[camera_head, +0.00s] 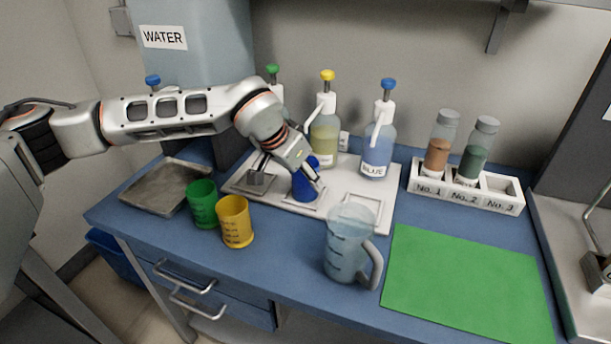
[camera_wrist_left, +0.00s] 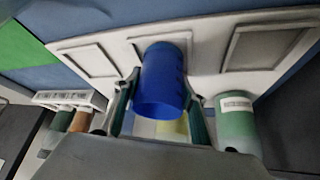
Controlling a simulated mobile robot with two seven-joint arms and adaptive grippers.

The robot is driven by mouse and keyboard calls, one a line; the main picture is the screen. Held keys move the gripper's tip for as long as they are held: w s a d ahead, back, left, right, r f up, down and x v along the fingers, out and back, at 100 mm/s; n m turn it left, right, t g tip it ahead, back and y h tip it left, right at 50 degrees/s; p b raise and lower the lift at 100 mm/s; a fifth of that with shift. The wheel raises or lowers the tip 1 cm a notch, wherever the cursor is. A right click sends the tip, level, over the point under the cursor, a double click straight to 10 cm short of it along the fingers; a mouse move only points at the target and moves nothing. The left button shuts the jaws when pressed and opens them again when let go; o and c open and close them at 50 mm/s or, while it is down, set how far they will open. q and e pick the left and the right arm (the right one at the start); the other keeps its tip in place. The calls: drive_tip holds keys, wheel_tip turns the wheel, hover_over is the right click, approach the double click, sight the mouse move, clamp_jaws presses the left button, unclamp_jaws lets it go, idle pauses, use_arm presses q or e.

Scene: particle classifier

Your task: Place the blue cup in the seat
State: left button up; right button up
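The blue cup (camera_head: 304,186) is upright at the middle square seat (camera_head: 303,208) of the white base plate. In the left wrist view the blue cup (camera_wrist_left: 163,82) covers part of the middle seat (camera_wrist_left: 150,43). I cannot tell whether its bottom rests in the seat or is slightly above it. My left gripper (camera_head: 313,178) reaches down to the cup from the upper left. In the wrist view the fingers of my left gripper (camera_wrist_left: 163,95) lie along both sides of the cup and appear shut on it. My right gripper is not in view.
A green cup (camera_head: 202,204) and a yellow cup (camera_head: 236,222) stand left of the plate. A clear jug (camera_head: 347,250) stands in front. Pump bottles, including the blue one (camera_head: 377,150), stand behind. A vial rack (camera_head: 466,190) and green mat (camera_head: 465,285) are right.

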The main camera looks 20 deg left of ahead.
use_arm(q)
drive_tip(key=o, duration=0.4)
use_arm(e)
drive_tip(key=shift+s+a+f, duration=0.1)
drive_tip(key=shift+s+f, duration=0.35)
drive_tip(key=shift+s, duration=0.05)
use_arm(q)
drive_tip(key=p+v, duration=0.2)
drive_tip(key=v, duration=1)
drive_tip(key=shift+p, duration=0.3)
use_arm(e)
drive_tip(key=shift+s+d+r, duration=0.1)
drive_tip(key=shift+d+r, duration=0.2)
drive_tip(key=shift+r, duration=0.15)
use_arm(q)
drive_tip(key=shift+r, duration=0.15)
